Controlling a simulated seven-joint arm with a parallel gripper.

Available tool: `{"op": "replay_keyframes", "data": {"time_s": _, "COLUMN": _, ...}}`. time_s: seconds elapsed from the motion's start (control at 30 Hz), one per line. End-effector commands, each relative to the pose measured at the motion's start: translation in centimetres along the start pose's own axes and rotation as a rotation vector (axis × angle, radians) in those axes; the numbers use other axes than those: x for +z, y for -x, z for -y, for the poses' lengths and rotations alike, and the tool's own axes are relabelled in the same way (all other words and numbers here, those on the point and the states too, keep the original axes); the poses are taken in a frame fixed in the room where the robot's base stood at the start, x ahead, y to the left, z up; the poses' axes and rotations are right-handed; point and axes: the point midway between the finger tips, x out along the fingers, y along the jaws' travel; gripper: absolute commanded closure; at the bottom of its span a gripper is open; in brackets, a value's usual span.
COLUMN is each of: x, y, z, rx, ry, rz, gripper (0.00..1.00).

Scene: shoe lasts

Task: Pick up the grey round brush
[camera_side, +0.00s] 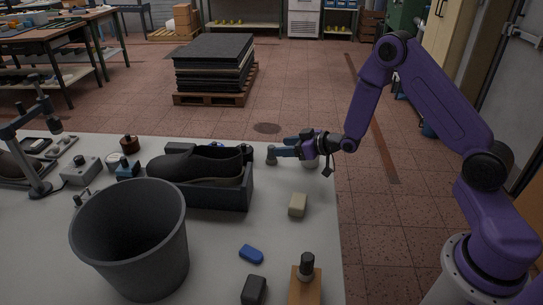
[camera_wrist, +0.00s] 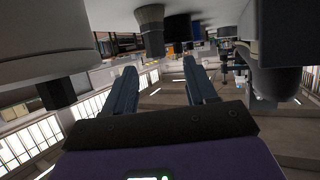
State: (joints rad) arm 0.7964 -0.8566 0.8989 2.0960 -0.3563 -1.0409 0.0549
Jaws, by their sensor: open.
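The grey round brush (camera_side: 271,158) stands upright near the far edge of the table in the side view, right of the dark tray. It also shows in the upside-down wrist view (camera_wrist: 151,22), with flared bristles against the table and its handle pointing away from it. My gripper (camera_side: 278,147) is level above the table's far right part, with its fingers pointing left towards the brush. In the wrist view my gripper (camera_wrist: 159,69) is open, with nothing between its fingers. The brush appears ahead of the fingertips; whether they touch it I cannot tell.
A pale round object (camera_side: 310,162) stands partly behind my gripper. A dark tray (camera_side: 215,193) holds a black shoe-shaped piece (camera_side: 200,165). A large grey bucket (camera_side: 130,235), beige block (camera_side: 298,205) and blue piece (camera_side: 251,254) are nearer. The table between block and gripper is clear.

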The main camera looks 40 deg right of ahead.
Motion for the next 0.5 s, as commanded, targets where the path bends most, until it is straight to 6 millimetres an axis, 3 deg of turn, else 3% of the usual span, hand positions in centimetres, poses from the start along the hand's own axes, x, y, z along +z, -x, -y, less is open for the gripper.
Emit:
{"op": "replay_keyframes", "data": {"time_s": 0.3, "x": 0.0, "y": -3.7, "z": -0.3, "rx": -0.002, "ry": 0.001, "rz": 0.001, "gripper": 0.44}}
{"op": "replay_keyframes", "data": {"time_s": 0.5, "x": -0.1, "y": -4.5, "z": -0.3, "rx": -0.001, "ry": 0.0, "rz": 0.001, "gripper": 0.44}}
